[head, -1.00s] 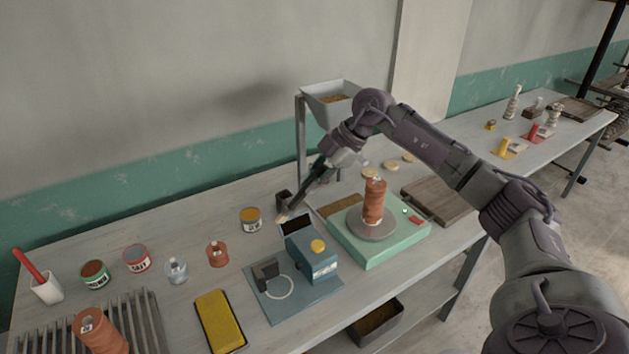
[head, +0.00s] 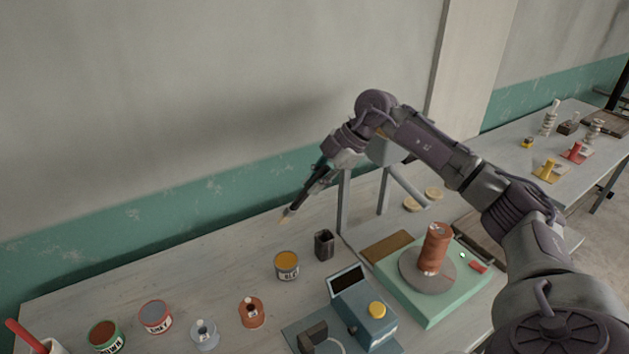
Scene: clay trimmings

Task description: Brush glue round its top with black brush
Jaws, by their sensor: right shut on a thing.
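My right gripper (head: 326,174) is shut on a dark brush (head: 307,197), held tilted with its pale bristle tip pointing down and left, in the air over the back of the bench. A ribbed terracotta cylinder (head: 435,249) stands upright on a round grey disc (head: 410,274) on a pale green base (head: 432,313), right of the brush and apart from it. A tin with orange-yellow contents (head: 287,265) stands below the brush tip; its label is hard to read. My left gripper is out of view.
A black square cup (head: 324,245) stands beside the yellow tin. The back-left bench is clear.

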